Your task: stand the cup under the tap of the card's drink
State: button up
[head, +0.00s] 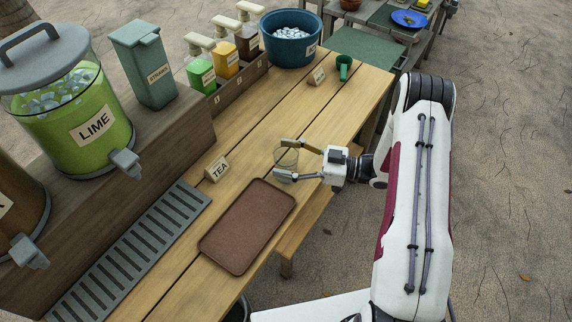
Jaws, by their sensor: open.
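A clear cup (283,155) stands upright on the wooden table, above the brown tray's top right corner. My gripper (290,160) is open, with its two fingertips at either side of the cup; I cannot tell if they touch it. A card (217,168) reading TEA stands left of the cup. The green dispenser (90,128) labelled LIME has a grey tap (126,163). A brown dispenser (18,212), cut off by the left edge with its label mostly hidden, has another tap (28,252). A slatted drip grate (135,255) lies below both taps.
The brown tray (247,226) lies empty near the table's front. A straws box (143,65), several pump bottles (200,75) and a blue ice tub (290,38) line the back. A green mug (344,67) and another card (317,76) stand at the far end.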

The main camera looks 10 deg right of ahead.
jog(key=c, duration=1.3)
jog(key=shift+o, duration=0.2)
jog(key=shift+r, duration=0.1)
notch_tip(320, 180, up, 10)
dwell(0.5)
jog(key=s+d+f+m+t+h, duration=0.2)
jog(key=s+d+f+t, duration=0.1)
jog(key=s+d, duration=0.1)
jog(key=shift+s+d+m+t, duration=0.25)
jog(key=shift+d+m+t, duration=0.15)
jog(key=shift+d, duration=0.1)
